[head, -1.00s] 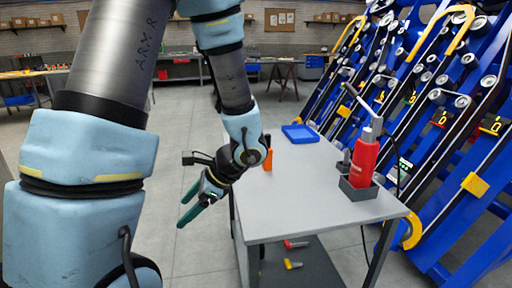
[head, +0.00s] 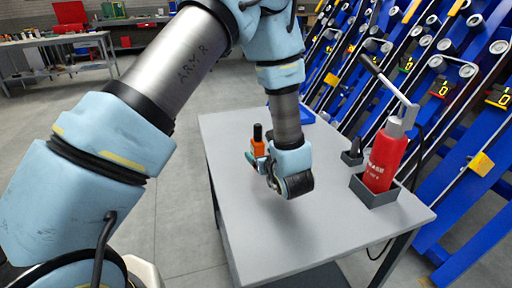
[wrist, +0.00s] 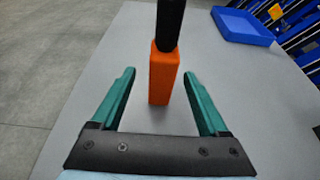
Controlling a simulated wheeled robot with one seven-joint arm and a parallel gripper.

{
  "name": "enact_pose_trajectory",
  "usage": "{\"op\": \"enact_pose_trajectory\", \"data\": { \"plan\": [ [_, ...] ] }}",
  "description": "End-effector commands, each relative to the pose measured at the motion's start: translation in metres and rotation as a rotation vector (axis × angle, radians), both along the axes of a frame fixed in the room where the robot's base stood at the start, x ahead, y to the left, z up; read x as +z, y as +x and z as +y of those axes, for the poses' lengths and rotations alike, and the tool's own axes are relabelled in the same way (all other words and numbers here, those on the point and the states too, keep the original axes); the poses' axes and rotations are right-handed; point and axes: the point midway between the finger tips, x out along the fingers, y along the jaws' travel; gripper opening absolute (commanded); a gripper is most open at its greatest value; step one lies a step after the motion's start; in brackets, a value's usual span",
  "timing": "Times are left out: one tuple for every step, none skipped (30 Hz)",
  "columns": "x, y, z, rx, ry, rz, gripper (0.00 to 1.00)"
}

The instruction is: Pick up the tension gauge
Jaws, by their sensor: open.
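The tension gauge (wrist: 164,75) appears to be the orange block with a black upper part, standing upright on the grey table. In the head view the gauge (head: 258,147) is partly hidden behind my gripper. My gripper (wrist: 164,90) is open, its two green fingers pointing toward the gauge. In the wrist view the orange body stands between the fingertips, with a gap on each side. In the head view my gripper (head: 257,166) is low over the table, its fingers mostly hidden by the wrist.
The grey table (head: 310,235) has clear room in front. A red bottle with a lever (head: 384,160) stands in a grey holder at the right. A blue tray (wrist: 242,27) lies beyond the gauge. A blue rack with rollers (head: 455,125) rises behind the table.

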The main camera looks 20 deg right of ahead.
Motion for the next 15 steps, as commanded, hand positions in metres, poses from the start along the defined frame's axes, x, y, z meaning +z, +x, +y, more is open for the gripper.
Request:
{"op": "enact_pose_trajectory", "data": {
  "plan": [
    [-0.001,0.007,0.000,0.003,0.001,0.002,0.78],
    [-0.002,0.010,0.000,0.003,0.000,0.002,0.78],
    [-0.004,0.013,-0.001,0.002,0.000,0.001,0.78],
    [-0.005,0.015,-0.001,0.002,0.001,0.002,0.78],
    [-0.006,0.016,-0.002,0.001,0.001,0.002,0.78],
    [-0.006,0.018,-0.002,0.002,0.002,0.002,0.78],
    [-0.006,0.020,-0.002,0.003,0.001,0.002,0.78],
    [-0.006,0.023,-0.002,0.003,0.001,0.002,0.78],
    [-0.007,0.027,-0.003,0.004,0.001,0.002,0.78],
    [-0.008,0.031,-0.004,0.005,0.002,0.003,0.78],
    [-0.008,0.035,-0.004,0.006,0.001,0.003,0.78],
    [-0.010,0.041,-0.006,0.006,0.000,0.002,0.78],
    [-0.011,0.045,-0.007,0.006,0.001,0.003,0.78],
    [-0.012,0.050,-0.008,0.006,0.000,0.002,0.78],
    [-0.016,0.055,-0.008,0.006,0.001,0.003,0.78]
  ]
}}
